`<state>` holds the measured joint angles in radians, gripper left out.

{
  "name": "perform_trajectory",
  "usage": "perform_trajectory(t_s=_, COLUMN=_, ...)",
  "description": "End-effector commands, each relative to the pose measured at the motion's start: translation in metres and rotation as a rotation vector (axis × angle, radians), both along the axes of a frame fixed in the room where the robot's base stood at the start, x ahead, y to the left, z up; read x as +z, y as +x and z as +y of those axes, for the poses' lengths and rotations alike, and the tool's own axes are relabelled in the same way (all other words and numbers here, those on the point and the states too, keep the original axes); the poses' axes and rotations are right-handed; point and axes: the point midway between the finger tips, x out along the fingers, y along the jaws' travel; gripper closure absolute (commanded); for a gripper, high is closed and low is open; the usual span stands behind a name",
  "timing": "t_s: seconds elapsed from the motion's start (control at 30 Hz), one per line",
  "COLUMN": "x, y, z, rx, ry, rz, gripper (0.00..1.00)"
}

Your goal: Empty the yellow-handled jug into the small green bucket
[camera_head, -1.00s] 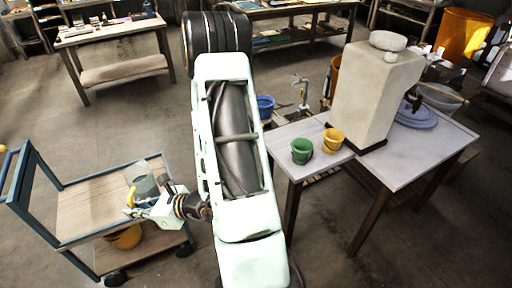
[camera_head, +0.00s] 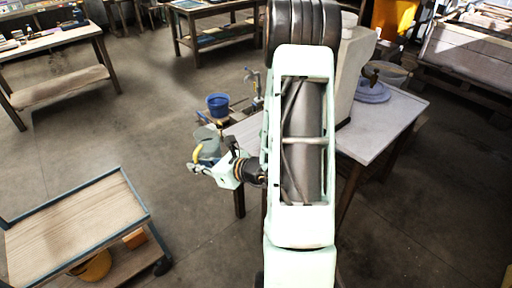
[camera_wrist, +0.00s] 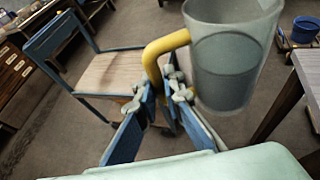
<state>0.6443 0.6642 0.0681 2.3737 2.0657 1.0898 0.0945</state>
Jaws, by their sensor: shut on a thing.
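The jug (camera_head: 208,147) is clear with a yellow handle. My gripper (camera_head: 198,168) is shut on its handle and holds it in the air, left of the grey table. In the wrist view the jug (camera_wrist: 235,62) is about upright, slightly tilted in the picture, with a darker grey fill inside. The yellow handle (camera_wrist: 162,50) sits between the fingers of my gripper (camera_wrist: 168,88). The small green bucket is not visible now; my arm covers part of the grey table in the head view.
The grey table (camera_head: 385,125) bears a tall pale block (camera_head: 356,75) and a blue-grey basin (camera_head: 373,92). A blue bucket (camera_head: 218,104) stands behind the jug. The wooden-topped cart (camera_head: 75,232) is at lower left, its top bare. Open floor lies between cart and table.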

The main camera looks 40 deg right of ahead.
Motion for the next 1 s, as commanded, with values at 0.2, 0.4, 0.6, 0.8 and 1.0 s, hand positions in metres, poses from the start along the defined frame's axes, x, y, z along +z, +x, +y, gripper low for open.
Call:
perform_trajectory(t_s=0.2, x=-0.031, y=0.031, z=-0.069, rx=-0.04, ry=-0.009, rz=-0.009, gripper=1.0)
perform_trajectory(t_s=0.4, x=-0.041, y=0.046, z=-0.131, rx=-0.082, ry=-0.01, rz=-0.008, gripper=1.0)
perform_trajectory(t_s=0.6, x=-0.043, y=0.051, z=-0.185, rx=-0.123, ry=-0.009, rz=-0.008, gripper=1.0)
perform_trajectory(t_s=0.8, x=-0.039, y=0.051, z=-0.214, rx=-0.153, ry=-0.006, rz=-0.005, gripper=1.0)
perform_trajectory(t_s=1.0, x=-0.035, y=0.05, z=-0.22, rx=-0.161, ry=0.002, rz=-0.001, gripper=1.0)
